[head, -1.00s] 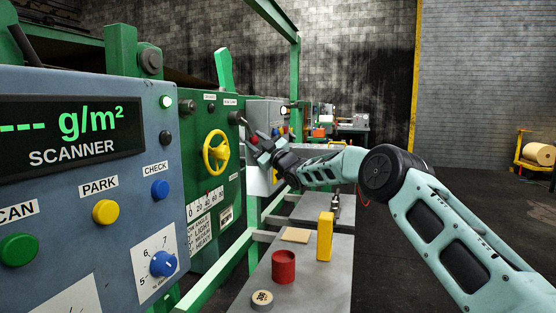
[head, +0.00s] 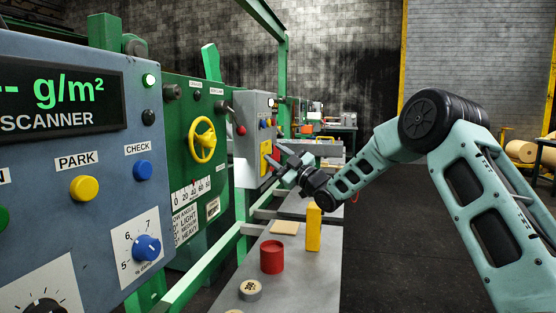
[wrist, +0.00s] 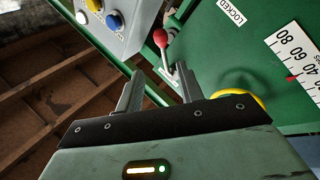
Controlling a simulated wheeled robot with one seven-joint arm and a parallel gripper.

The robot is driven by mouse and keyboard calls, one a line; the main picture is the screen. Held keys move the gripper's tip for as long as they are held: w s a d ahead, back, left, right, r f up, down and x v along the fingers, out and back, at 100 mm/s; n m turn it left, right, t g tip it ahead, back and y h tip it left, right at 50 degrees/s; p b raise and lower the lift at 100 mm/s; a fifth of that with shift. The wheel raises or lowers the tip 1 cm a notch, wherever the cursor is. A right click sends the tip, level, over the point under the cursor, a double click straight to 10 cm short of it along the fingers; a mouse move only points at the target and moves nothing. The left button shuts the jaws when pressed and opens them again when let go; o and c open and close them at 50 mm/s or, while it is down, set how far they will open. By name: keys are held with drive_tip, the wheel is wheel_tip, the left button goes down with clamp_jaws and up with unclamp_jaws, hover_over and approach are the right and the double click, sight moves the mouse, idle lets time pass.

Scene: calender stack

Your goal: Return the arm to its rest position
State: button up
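My arm (head: 468,180) is bent at a raised elbow on the right of the head view. My gripper (head: 279,162) is at its far end, in front of the grey button box and right of the green panel. In the wrist view my gripper (wrist: 160,72) has its two fingers apart, with nothing held between them. A red-knobbed lever (wrist: 161,40) shows beyond the fingertips; I cannot tell the exact gap, but the fingers are not closed around it.
The blue-grey scanner panel (head: 60,205) stands close on the left. The green panel (head: 190,185) has a yellow handwheel (head: 202,141). A grey bench (head: 300,285) holds a red cylinder (head: 272,257), a yellow block (head: 313,228) and a round tag (head: 250,290). Dark floor at right is open.

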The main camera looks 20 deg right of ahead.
drive_tip(key=shift+s, duration=0.15)
idle(0.3)
drive_tip(key=s+a+m+g+h+p, duration=0.2)
drive_tip(key=s+a+m+g+p, duration=0.15)
drive_tip(key=a, duration=0.75)
drive_tip(key=s+a+f+m+g+h+p, duration=0.1)
drive_tip(key=s+a+f+g+h, duration=0.15)
drive_tip(key=s+a, duration=0.35)
drive_tip(key=s+a+f+g+h+p, duration=0.1)
drive_tip(key=s+a+f+g+p, duration=0.2)
drive_tip(key=s, duration=0.5)
drive_tip(key=s+d+f+m+g+h+p, duration=0.1)
drive_tip(key=s+g, duration=0.4)
drive_tip(key=s, duration=1.3)
drive_tip(key=s+d+f+m+g+h+p, duration=0.1)
drive_tip(key=s+g+h, duration=0.3)
drive_tip(key=s, duration=1.4)
drive_tip(key=shift+s+d+f+g+p, duration=0.4)
drive_tip(key=shift+d+f+g+p, duration=0.25)
drive_tip(key=shift+d+g, duration=0.3)
